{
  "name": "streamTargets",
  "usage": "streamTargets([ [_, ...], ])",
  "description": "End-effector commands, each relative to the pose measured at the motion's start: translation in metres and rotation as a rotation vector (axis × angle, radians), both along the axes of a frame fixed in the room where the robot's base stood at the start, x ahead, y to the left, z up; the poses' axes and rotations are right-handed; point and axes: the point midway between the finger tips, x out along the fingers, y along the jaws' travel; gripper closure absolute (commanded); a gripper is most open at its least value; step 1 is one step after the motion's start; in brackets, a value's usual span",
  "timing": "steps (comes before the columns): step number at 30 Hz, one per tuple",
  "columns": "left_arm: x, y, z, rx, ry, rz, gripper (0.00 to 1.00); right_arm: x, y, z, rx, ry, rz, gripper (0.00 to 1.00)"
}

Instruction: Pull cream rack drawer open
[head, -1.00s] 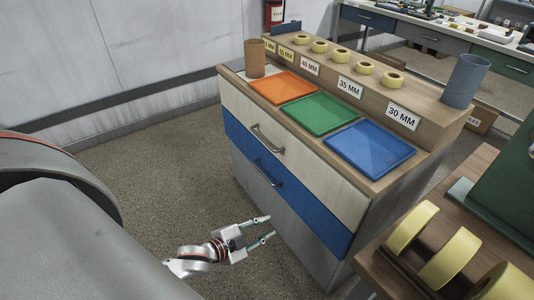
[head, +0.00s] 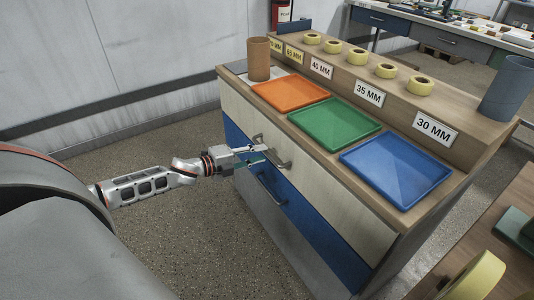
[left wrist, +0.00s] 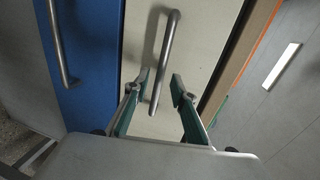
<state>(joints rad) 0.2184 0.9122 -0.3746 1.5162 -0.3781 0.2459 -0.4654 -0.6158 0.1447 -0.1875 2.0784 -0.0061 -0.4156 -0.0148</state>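The rack's cream drawer (head: 325,190) is the top one and looks closed. Its metal bar handle (head: 272,152) is at the left part of its front. My left gripper (head: 258,154) is at this handle in the head view. In the left wrist view the cream drawer front (left wrist: 193,45) fills the middle, and its handle (left wrist: 164,60) runs down between the two fingers of my left gripper (left wrist: 160,88). The fingers are apart, with gaps beside the bar. My right gripper is not in view.
The blue drawer (head: 312,218) with its own handle (head: 270,187) is just below. Orange (head: 290,93), green (head: 334,125) and blue (head: 397,167) trays lie on the rack top. A brown cylinder (head: 259,60) stands at its far left. Floor left of the rack is clear.

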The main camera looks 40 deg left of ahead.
Motion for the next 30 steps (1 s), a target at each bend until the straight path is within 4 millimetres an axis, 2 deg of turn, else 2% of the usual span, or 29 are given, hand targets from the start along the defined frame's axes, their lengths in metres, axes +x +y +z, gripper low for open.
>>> streamTargets([
  [3,0.014,-0.006,-0.004,-0.001,-0.001,0.0,0.75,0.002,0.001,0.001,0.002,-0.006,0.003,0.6],
  [9,0.027,-0.012,-0.007,-0.001,0.0,0.0,0.75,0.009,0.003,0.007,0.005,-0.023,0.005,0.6],
  [20,0.031,-0.013,-0.007,-0.001,0.0,0.0,0.75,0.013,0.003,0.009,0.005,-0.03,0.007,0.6],
  [21,0.031,-0.013,-0.007,-0.001,0.0,0.0,0.78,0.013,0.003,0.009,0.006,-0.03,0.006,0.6],
  [24,0.031,-0.013,-0.007,-0.001,0.0,0.0,1.0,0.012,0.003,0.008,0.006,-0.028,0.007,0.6],
  [30,0.031,-0.013,-0.007,-0.002,0.001,0.0,1.0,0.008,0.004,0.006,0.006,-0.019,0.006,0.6],
])
